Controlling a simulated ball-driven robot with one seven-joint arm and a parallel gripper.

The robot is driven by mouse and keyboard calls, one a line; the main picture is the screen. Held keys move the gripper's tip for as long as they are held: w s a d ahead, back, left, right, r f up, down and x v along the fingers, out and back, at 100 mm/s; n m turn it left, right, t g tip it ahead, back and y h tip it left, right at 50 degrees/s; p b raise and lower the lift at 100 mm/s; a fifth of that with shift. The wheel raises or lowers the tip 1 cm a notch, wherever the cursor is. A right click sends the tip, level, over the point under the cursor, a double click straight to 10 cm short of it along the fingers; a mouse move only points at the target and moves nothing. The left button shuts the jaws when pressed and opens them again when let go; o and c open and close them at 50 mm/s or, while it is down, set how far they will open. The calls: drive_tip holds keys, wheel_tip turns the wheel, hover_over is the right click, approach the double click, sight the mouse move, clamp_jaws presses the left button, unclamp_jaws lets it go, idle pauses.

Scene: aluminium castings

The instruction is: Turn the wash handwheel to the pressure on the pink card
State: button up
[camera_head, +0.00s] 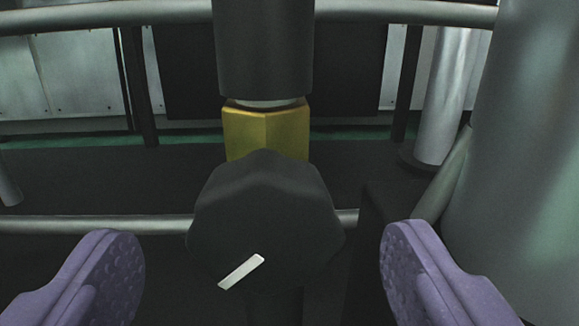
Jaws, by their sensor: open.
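The black lobed handwheel (265,215) is in the middle of the view, in front of a vertical pipe. A white pointer mark (241,271) on its face slants from lower left to upper right. A brass hex fitting (266,130) shows above the handwheel, under a dark cylinder (263,45). My gripper (262,262) is open, with one purple padded finger on each side of the handwheel and clear gaps to both. It holds nothing. The pink card and any pressure gauge are not seen in this view.
A horizontal metal rail (110,225) runs behind the handwheel, and another rail (110,17) crosses the top. A large grey cylinder (530,130) stands close on the right. A smaller grey post (443,95) stands behind it. Metal panels (75,75) are in the background.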

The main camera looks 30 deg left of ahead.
sight(267, 240)
drive_tip(key=b+x, duration=0.1)
drive_tip(key=x, duration=0.3)
drive_tip(key=shift+w+a, duration=0.1)
drive_tip(key=shift+w, duration=0.25)
drive_tip(key=c, duration=1)
drive_tip(key=shift+o, duration=0.2)
